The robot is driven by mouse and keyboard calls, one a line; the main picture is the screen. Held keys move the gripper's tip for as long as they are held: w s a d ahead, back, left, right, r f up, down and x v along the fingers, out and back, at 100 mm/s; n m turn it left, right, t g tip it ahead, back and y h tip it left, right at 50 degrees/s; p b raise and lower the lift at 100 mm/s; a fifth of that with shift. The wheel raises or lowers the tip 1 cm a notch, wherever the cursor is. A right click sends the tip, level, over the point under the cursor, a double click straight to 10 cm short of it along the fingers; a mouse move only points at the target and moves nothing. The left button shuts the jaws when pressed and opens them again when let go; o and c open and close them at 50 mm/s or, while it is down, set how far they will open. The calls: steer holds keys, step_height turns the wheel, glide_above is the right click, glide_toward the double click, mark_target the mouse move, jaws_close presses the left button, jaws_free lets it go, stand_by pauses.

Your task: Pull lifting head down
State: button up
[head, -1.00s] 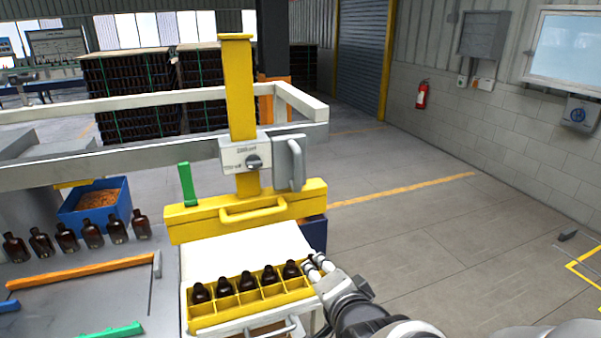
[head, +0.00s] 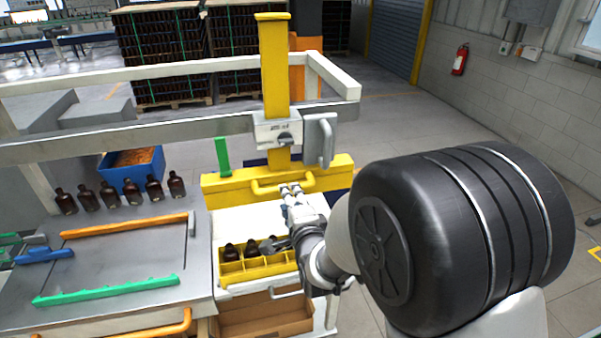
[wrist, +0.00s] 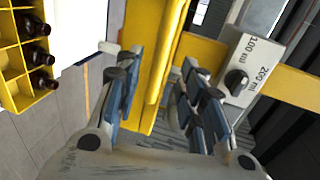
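The lifting head is a wide yellow crossbeam (head: 225,188) with a yellow handle (head: 263,188) on its front, on a yellow upright post (head: 274,70). My gripper (head: 290,190) is at the right end of the handle in the head view. In the wrist view my gripper (wrist: 160,80) is open. Its blue-padded fingers are spread on either side of a yellow bar (wrist: 168,50), which looks like the handle. I cannot tell whether they touch it. My arm hides part of the beam's right side.
Amber bottles (head: 252,247) stand in a yellow crate (head: 232,277) below the head, partly behind my arm. A dial box (head: 278,131) and grey lever (head: 325,140) sit on the post. More bottles (head: 108,195) and a blue bin (head: 118,176) are at left.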

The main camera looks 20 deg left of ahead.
steer(key=p+x, duration=0.1)
steer(key=x, duration=0.5)
steer(key=shift+w+a+f, duration=0.1)
steer(key=shift+w+a, duration=0.05)
steer(key=shift+w, duration=0.1)
jaws_close()
stand_by(0.5)
